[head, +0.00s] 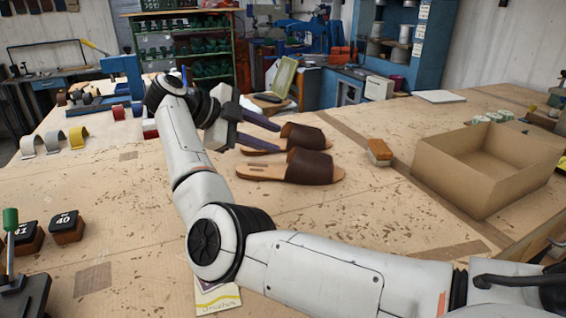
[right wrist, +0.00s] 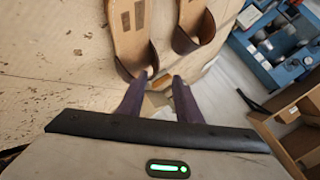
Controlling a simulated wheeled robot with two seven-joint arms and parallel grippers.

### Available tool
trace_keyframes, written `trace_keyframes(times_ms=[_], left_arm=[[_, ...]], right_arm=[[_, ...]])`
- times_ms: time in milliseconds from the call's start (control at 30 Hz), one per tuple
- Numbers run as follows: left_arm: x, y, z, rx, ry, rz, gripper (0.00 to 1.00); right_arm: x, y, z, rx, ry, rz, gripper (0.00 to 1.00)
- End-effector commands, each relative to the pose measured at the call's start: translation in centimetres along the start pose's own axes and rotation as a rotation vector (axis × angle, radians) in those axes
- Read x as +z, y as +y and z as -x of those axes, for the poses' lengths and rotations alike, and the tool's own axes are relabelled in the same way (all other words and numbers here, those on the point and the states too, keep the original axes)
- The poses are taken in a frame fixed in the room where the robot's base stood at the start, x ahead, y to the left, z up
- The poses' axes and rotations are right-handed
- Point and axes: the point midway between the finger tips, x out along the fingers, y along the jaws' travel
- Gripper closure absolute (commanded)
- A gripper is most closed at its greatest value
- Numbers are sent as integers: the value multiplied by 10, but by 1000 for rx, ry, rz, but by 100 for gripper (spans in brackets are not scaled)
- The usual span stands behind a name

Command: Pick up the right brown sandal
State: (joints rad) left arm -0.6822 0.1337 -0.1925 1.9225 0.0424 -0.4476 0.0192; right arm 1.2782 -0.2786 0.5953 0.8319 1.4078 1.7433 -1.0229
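Two brown sandals lie side by side on the bench: the nearer one (head: 315,168) and the farther one (head: 305,134). Their wide dark brown straps are at the right, with tan soles bare at the left. In the right wrist view the nearer sandal (right wrist: 135,62) is left of the other (right wrist: 188,40). My right gripper (head: 276,139) is at the left of the sandals in the head view, its two dark purple fingers apart and pointing right. Nothing shows between the fingertips (right wrist: 159,82) as held. My left gripper is not in view.
An orange-brown brush (head: 380,152) lies right of the sandals, and an open cardboard box (head: 488,165) stands further right. A framed green panel (head: 285,76) stands behind. Curved pieces (head: 54,140) and numbered blocks (head: 67,226) are at the left. Bare bench lies in front of the sandals.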

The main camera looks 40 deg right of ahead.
Motion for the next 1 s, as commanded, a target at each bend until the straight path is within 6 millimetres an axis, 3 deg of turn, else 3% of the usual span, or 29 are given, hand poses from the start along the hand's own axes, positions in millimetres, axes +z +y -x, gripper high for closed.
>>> trace_keyframes(times_ms=[200,600,900,1000], left_arm=[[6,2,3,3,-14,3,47],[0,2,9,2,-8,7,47],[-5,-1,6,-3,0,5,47],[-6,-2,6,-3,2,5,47]], right_arm=[[0,0,-26,0,1,0,69],[0,6,-74,-1,2,0,69],[1,6,-79,-1,-1,-1,69],[1,6,-79,-1,-1,0,84]])
